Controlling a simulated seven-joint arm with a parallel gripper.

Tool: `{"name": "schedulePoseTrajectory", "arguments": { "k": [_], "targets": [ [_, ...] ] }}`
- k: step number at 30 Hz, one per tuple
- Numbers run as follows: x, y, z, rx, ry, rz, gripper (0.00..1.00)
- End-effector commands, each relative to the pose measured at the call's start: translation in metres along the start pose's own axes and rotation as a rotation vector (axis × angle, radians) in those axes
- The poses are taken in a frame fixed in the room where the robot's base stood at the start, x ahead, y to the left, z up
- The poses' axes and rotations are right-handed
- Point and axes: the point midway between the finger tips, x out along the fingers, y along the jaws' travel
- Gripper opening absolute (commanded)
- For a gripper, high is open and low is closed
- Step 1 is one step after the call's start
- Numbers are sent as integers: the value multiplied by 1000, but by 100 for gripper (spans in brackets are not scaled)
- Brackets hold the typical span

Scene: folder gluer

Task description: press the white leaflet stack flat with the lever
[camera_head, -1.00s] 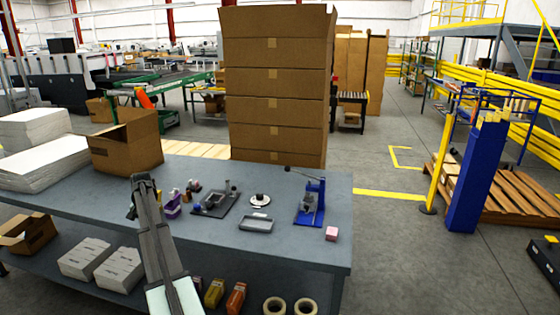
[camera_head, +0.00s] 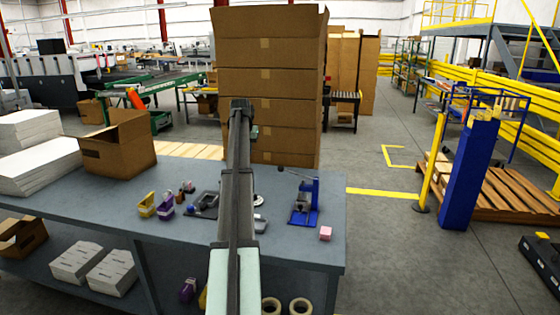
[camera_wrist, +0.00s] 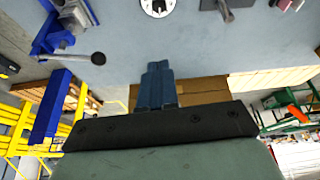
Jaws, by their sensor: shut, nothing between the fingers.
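The blue lever press (camera_head: 306,203) stands on the grey-blue table, right of my arm. Its lever (camera_head: 296,171) reaches left from the top of the post to a dark ball knob. In the wrist view the lever's ball knob (camera_wrist: 98,58) is to the left of my fingers, apart from them, with the blue press (camera_wrist: 50,30) behind it. A small pale grey area shows low in the press; I cannot tell whether it is the white leaflet stack. My gripper (camera_head: 241,104) is raised above the table, shut and empty. Its closed fingers also show in the wrist view (camera_wrist: 158,82).
Small yellow and purple items and a dark tray (camera_head: 203,206) are left of my arm. A cardboard box (camera_head: 118,150) and white paper stacks (camera_head: 40,165) fill the table's left. Tall cartons (camera_head: 270,85) stand behind.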

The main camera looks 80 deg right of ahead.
Motion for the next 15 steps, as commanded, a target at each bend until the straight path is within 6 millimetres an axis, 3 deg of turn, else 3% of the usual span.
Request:
{"name": "schedulePoseTrajectory", "arguments": {
  "k": [1, 6, 10, 15],
  "targets": [
    [-9, 22, -12, 11, 15, 14, 0],
    [-32, 77, -34, 35, 50, 51, 0],
    [-43, 102, -42, 45, 65, 70, 0],
    [-49, 114, -46, 49, 72, 79, 0]
  ]
}}
